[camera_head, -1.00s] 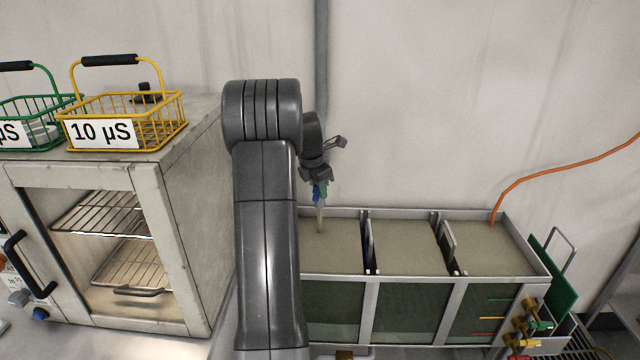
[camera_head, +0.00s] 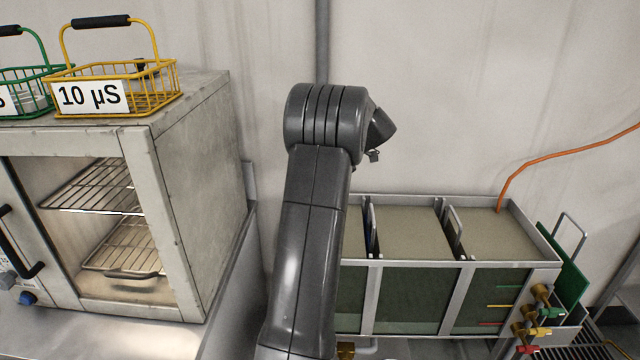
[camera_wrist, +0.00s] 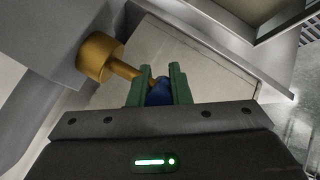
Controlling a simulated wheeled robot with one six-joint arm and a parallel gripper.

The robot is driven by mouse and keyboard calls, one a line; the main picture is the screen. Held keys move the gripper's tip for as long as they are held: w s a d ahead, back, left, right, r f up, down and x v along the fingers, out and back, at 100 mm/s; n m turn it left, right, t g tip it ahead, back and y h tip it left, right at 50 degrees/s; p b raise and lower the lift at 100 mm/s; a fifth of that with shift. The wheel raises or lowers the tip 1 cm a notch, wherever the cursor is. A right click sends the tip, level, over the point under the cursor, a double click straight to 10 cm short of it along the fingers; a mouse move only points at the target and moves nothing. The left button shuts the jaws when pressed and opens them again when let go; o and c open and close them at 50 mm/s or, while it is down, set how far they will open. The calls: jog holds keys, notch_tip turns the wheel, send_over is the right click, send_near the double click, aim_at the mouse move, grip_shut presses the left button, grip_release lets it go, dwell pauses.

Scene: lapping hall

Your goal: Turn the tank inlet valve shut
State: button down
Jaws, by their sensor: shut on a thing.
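In the wrist view my gripper (camera_wrist: 161,72) has its two green fingers on either side of a blue valve handle (camera_wrist: 159,94) and is shut on it. The handle joins a brass stem and round brass valve body (camera_wrist: 97,58) to its left. In the head view my own arm hides the gripper and this valve. A grey pipe (camera_head: 322,40) runs down the wall behind the arm. The tank (camera_head: 455,263), with several compartments of cloudy liquid, stands right of the arm, its left end hidden.
A steel cabinet (camera_head: 205,150) with an open front and wire racks stands left, with a yellow basket (camera_head: 150,88) and a green basket (camera_head: 20,78) on top. Several brass valves with coloured handles (camera_head: 540,332) sit at the tank's right end. An orange cable (camera_head: 560,155) enters the tank.

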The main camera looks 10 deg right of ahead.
jog(key=y+b, duration=0.1)
jog(key=b, duration=0.1)
jog(key=t+y+b, duration=0.1)
jog(key=b, duration=0.1)
jog(key=shift+f+y+b, duration=0.4)
jog(key=shift+r+m+t+y+b, duration=0.2)
jog(key=shift+m+t+y+b, duration=0.2)
jog(key=shift+y+b, duration=0.6)
jog(key=shift+a+r+b, duration=0.1)
jog(key=shift+r+b, duration=0.05)
jog(key=shift+b, duration=0.2)
jog(key=c, duration=1.3)
grip_release()
jog(key=shift+c, duration=0.2)
jog(key=v, duration=1.3)
jog(key=shift+s+d+r, duration=0.2)
jog(key=shift+s+d, duration=0.05)
jog(key=shift+d, duration=0.05)
